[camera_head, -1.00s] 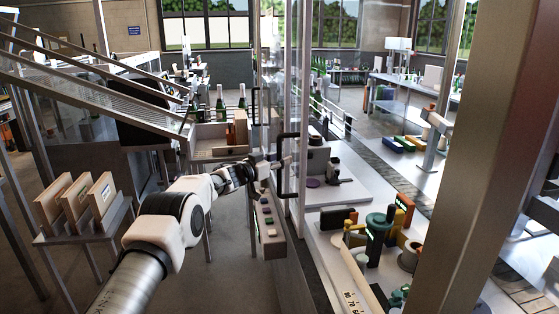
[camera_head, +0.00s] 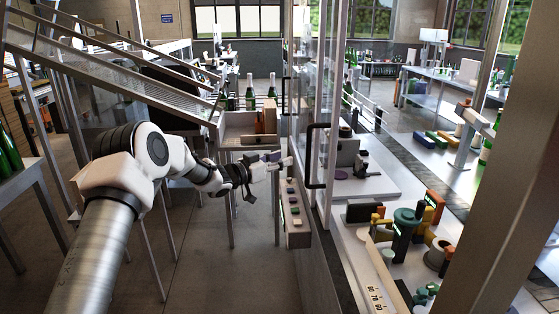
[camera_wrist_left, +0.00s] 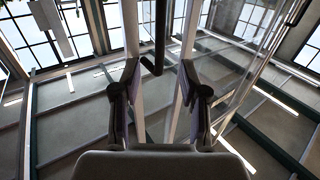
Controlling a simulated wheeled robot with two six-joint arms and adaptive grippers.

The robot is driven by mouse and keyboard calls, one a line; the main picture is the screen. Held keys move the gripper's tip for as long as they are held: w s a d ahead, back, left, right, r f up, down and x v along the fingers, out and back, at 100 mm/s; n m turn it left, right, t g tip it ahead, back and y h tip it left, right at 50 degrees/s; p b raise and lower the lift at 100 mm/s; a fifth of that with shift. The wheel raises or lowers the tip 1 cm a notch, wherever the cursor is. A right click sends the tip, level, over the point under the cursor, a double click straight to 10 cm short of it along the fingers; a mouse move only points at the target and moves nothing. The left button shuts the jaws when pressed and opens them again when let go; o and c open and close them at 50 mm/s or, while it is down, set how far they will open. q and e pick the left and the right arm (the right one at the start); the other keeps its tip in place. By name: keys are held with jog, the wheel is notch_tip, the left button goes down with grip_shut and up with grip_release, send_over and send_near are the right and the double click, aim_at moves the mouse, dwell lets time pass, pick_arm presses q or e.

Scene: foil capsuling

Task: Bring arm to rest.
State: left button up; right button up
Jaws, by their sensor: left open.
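My left arm comes in from the left in the head view. My left gripper (camera_head: 272,160) is open and empty. It hangs in the air left of the glass guard's black handle (camera_head: 316,155), apart from it in that view. In the left wrist view the two fingers of the gripper (camera_wrist_left: 158,95) stand apart with nothing between them. A black handle (camera_wrist_left: 153,62) and frame posts show beyond the fingers there. My right gripper is not in view.
A button box (camera_head: 293,215) stands just below and right of the gripper. A wooden crate (camera_head: 237,138) and green bottles (camera_head: 250,95) are behind it. The machine bench (camera_head: 365,185) lies behind the glass. A sloped rack (camera_head: 120,75) is at upper left. Open floor (camera_head: 215,265) lies below.

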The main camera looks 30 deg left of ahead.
pick_arm(q)
jog(key=shift+w, duration=0.1)
